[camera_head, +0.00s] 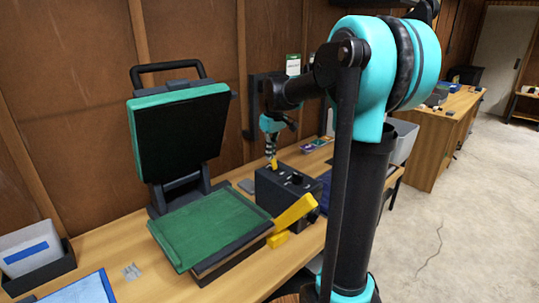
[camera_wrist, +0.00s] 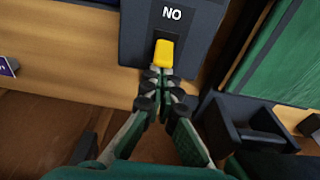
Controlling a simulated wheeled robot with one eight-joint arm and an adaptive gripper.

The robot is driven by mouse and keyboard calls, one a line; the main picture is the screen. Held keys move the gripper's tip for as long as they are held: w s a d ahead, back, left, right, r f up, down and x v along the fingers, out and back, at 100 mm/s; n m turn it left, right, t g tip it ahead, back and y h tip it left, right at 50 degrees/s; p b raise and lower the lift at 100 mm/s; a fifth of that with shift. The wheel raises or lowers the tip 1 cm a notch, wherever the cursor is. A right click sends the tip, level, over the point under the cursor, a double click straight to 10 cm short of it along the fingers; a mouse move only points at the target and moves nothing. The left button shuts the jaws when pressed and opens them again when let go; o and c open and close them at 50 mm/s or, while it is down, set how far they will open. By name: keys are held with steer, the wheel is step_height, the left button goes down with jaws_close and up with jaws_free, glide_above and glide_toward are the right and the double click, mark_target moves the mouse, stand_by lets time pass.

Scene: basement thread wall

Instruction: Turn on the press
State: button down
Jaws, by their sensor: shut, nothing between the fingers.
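The press (camera_head: 205,225) stands on the wooden bench with its lid (camera_head: 178,130) raised and its green lower bed uncovered. A dark control box (camera_head: 290,188) with knobs on top stands to the right of the bed. A yellow switch lever (camera_wrist: 163,53) sticks up from the box below a label that reads "NO" in the wrist view. My gripper (camera_wrist: 161,82) is shut and empty, with its fingertips right at the lever's near end. I cannot tell whether they touch it. In the head view my gripper (camera_head: 271,150) is above the box's back left part.
A yellow handle (camera_head: 294,212) sticks out at the press's right side, close to the box. A grey bin (camera_head: 30,250) and a blue-edged sheet (camera_head: 80,290) lie at the left. The wooden wall is close behind. Open floor (camera_head: 455,220) lies at the right.

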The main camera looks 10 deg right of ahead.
mark_target(275, 164)
steer(key=t, duration=0.1)
steer(key=s+d+t+y, duration=0.1)
steer(key=s+t+y, duration=0.1)
steer(key=shift+s+d+r+t, duration=0.1)
steer(key=shift+d+r+t, duration=0.1)
steer(key=shift+d+t, duration=0.1)
steer(key=shift+a+r+y, duration=0.1)
steer(key=shift+y, duration=0.2)
steer(key=shift+r, duration=0.1)
steer(key=shift+r, duration=0.65)
